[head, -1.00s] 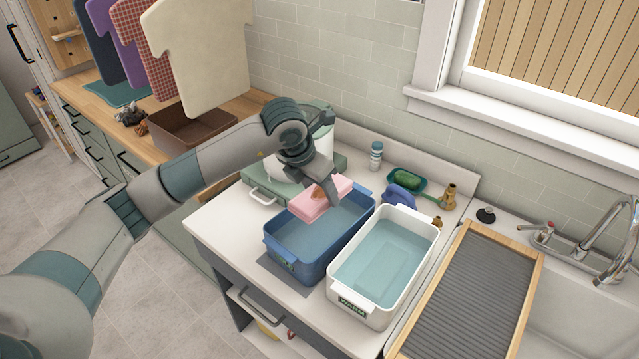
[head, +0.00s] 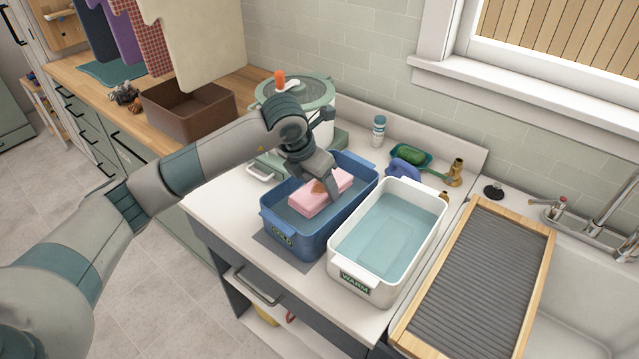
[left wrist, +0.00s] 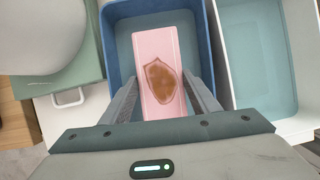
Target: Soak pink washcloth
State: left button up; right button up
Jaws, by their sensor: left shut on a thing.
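The pink washcloth (head: 312,199) is a folded block with a brown stain on top. It is inside the blue basin (head: 291,243), which has water in it; I cannot tell how deep the cloth sits. My left gripper (head: 331,187) reaches down into this basin and is shut on the washcloth. In the left wrist view the washcloth (left wrist: 157,55) lies between the two fingers (left wrist: 163,95), with the stain facing up. A white basin (head: 352,275) labelled WARM, holding water, stands right of the blue one. My right gripper is out of view.
A ribbed board in a wooden frame (head: 490,280) lies right of the white basin, beside the sink and faucet (head: 625,215).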

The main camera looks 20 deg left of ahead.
pick_arm(q)
jog(key=o, duration=1.1)
jog(key=shift+o, duration=0.2)
jog(key=shift+r+p, duration=1.5)
jog(key=shift+r, duration=2.55)
jog(key=shift+s+f, duration=0.1)
